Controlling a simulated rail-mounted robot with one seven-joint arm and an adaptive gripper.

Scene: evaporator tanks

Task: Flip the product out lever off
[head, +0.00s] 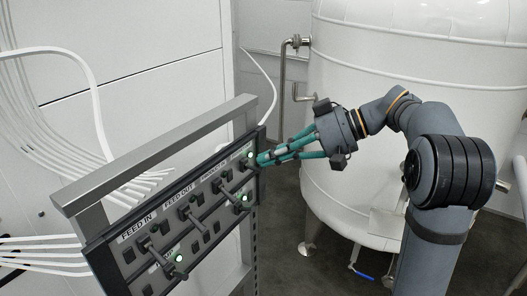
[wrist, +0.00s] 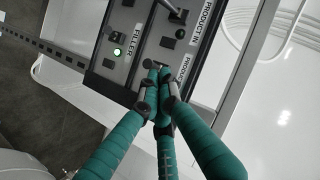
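The control panel (head: 170,225) carries a row of dark levers under labels such as FEED IN and FEED OUT. The product out lever (head: 244,165) is at the panel's far right end, with a lit green lamp (head: 250,155) by it. My gripper (head: 262,159) reaches this end from the right. In the wrist view my gripper's (wrist: 158,80) green fingers come together at the panel face, beside a PRODUCT label (wrist: 184,67). The fingertips look shut. They cover the lever area, so I cannot tell whether they touch or hold the lever.
Another lever (wrist: 174,12) stands near the other PRODUCT label. A lit green lamp (wrist: 117,52) is by the FILLER label (wrist: 109,46). A grey frame bar (head: 150,155) runs above the panel. A large white tank (head: 430,75) stands behind my arm.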

